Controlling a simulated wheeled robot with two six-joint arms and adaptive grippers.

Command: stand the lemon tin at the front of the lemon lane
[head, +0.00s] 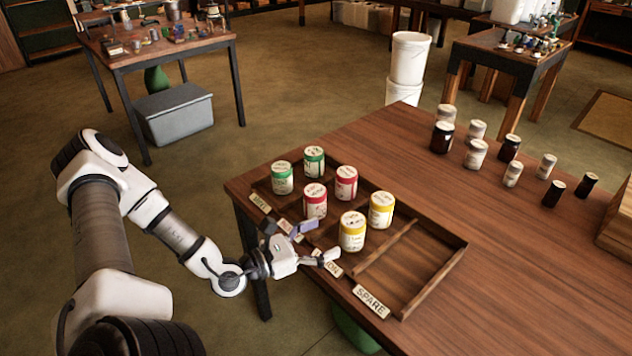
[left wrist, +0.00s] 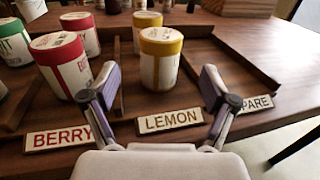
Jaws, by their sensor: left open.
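The front lemon tin (head: 352,233), yellow-lidded with a white label, stands upright in the lemon lane; it also shows in the left wrist view (left wrist: 160,62). A second yellow tin (head: 381,211) stands behind it in the same lane. The lane's front carries the LEMON plate (left wrist: 169,121), partly covered by a finger in the head view. My left gripper (head: 316,242) is open and empty at the tray's front edge. In the left wrist view its fingers (left wrist: 158,88) are spread, with the front tin centred beyond them, apparently untouched. My right gripper is out of view.
The wooden tray (head: 433,283) has an empty spare lane right of lemon, with a SPARE plate (head: 371,301). Red tins (head: 315,200) and green tins (head: 282,178) stand in lanes to the left. Several jars (head: 475,153) stand at the table's back. Bare tabletop lies behind the tray.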

